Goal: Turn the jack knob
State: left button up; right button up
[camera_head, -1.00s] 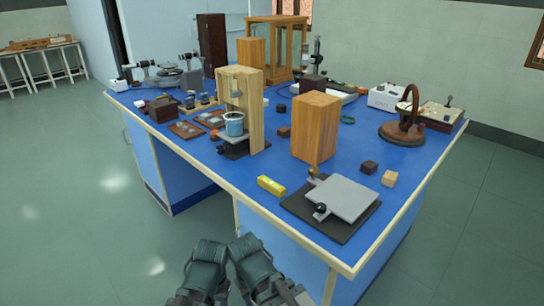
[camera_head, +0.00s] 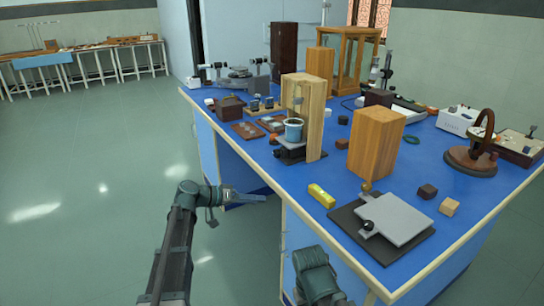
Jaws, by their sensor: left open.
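A lab jack with a flat grey top plate (camera_head: 398,218) stands on a dark board at the table's front right. Its round black knob (camera_head: 367,226) faces the front left edge. A second small jack stands under a blue beaker (camera_head: 293,130) in a wooden frame, with a dark knob (camera_head: 279,153) at its front left. My left gripper (camera_head: 258,198) is open and empty, over the floor in front of the table's left side, apart from both jacks. My right arm shows at the bottom edge; its gripper is out of view.
A yellow level (camera_head: 321,195) lies left of the front jack. A tall wooden block (camera_head: 376,143) stands behind it. Small dark and light blocks lie to its right.

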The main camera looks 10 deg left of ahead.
aim_at(275, 154)
pick_arm(q)
jog(key=w+a+r+t+h, duration=0.3)
jog(key=w+a+r+t, duration=0.1)
jog(key=w+a+r, duration=0.4)
jog(key=x, duration=0.9)
jog(key=s+x, duration=0.1)
jog(key=x, duration=0.4)
jog(key=shift+d+r, duration=0.1)
jog(key=shift+d, duration=0.55)
jog(key=shift+c, duration=0.2)
